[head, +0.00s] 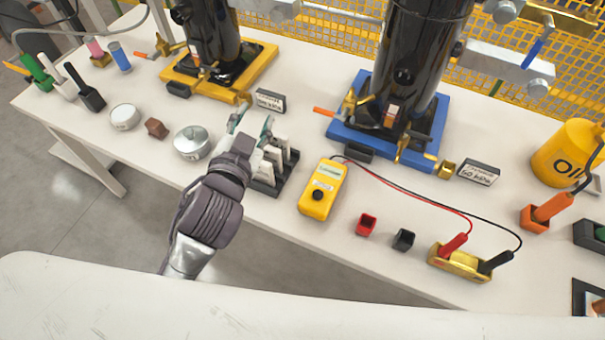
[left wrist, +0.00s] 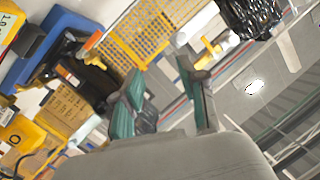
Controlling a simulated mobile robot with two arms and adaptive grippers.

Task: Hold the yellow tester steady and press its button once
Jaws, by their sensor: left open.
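The yellow tester (head: 323,190) lies on the white table, with a small screen at its top and a dark round button (head: 317,195) on its face. Red and black leads run from its top to a brass block (head: 459,262). My left gripper (head: 252,124) is open and empty, left of the tester and apart from it, above a dark rack with pale upright pieces (head: 274,168). In the left wrist view, the open fingers (left wrist: 168,98) show with nothing between them; the tester is not identifiable there. My right gripper is not in view.
A red cup (head: 366,224) and a black cup (head: 404,240) stand right of the tester. Behind it, a black compressor stands on a blue base (head: 347,136). A lidded metal pot (head: 191,142) is left of my gripper. An orange-yellow oil can (head: 563,155) stands far right.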

